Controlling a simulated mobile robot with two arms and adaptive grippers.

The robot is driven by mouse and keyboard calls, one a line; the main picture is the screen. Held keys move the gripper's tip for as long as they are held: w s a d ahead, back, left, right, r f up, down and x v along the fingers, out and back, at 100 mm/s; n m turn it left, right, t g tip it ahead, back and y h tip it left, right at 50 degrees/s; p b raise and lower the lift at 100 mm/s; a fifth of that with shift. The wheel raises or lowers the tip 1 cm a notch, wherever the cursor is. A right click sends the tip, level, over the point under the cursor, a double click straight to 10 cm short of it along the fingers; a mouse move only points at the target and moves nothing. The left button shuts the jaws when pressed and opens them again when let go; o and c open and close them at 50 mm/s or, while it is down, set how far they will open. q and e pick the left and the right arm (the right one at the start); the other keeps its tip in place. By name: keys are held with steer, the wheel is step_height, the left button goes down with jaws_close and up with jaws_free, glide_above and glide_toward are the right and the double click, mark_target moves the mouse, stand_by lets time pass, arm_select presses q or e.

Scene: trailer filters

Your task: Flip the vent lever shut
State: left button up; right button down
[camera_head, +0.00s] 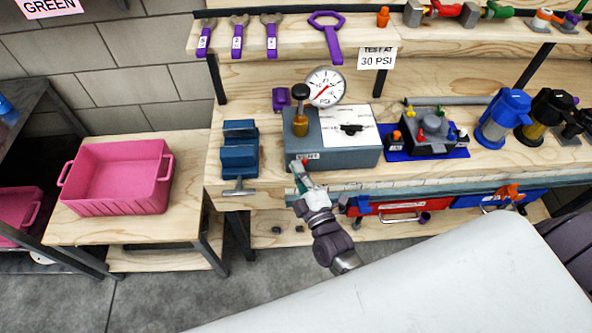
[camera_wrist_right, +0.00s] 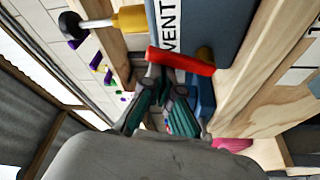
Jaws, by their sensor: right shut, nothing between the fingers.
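The grey test box (camera_head: 340,158) sits on the wooden bench with a VENT label on its front left. The red vent lever (camera_wrist_right: 180,61) lies across just below that label in the wrist view; in the head view only a small red bit (camera_head: 305,162) shows beside the label. My right gripper (camera_head: 301,172) is shut and empty at the box's front left corner. In the wrist view its fingertips (camera_wrist_right: 163,76) are right at the lever; I cannot tell whether they touch it. My left gripper is not in view.
A brass valve with a black knob (camera_head: 300,112) and a pressure gauge (camera_head: 325,87) stand at the box. A blue vise (camera_head: 239,148) is to its left, a blue tray (camera_head: 396,155) to its right. A pink crate (camera_head: 118,178) stands on the lower left table.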

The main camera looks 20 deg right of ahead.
steer(key=d+m+h+b, duration=0.1)
steer(key=m, duration=0.3)
steer(key=d+f+m+t+h+b, duration=0.1)
steer(key=m+h+b, duration=0.1)
steer(key=m, duration=0.3)
steer(key=s+d+f+m+t+h+b, duration=0.1)
steer(key=m+b, duration=0.1)
steer(key=m, duration=0.2)
steer(key=shift+d+f+h, duration=0.15)
steer(key=shift+d+h, duration=0.05)
steer(key=shift+h, duration=0.2)
steer(key=shift+m, duration=0.4)
steer(key=shift+w+r+p, duration=0.1)
steer(key=shift+r+p, duration=0.25)
steer(key=shift+r, duration=0.35)
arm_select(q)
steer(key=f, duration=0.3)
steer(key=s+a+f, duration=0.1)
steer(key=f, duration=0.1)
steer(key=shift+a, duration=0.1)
arm_select(e)
steer(key=s+a, duration=0.2)
steer(key=s, duration=0.7)
steer(key=shift+s+a+f, duration=0.15)
steer(key=shift+a+f, duration=0.1)
steer(key=shift+a, duration=0.1)
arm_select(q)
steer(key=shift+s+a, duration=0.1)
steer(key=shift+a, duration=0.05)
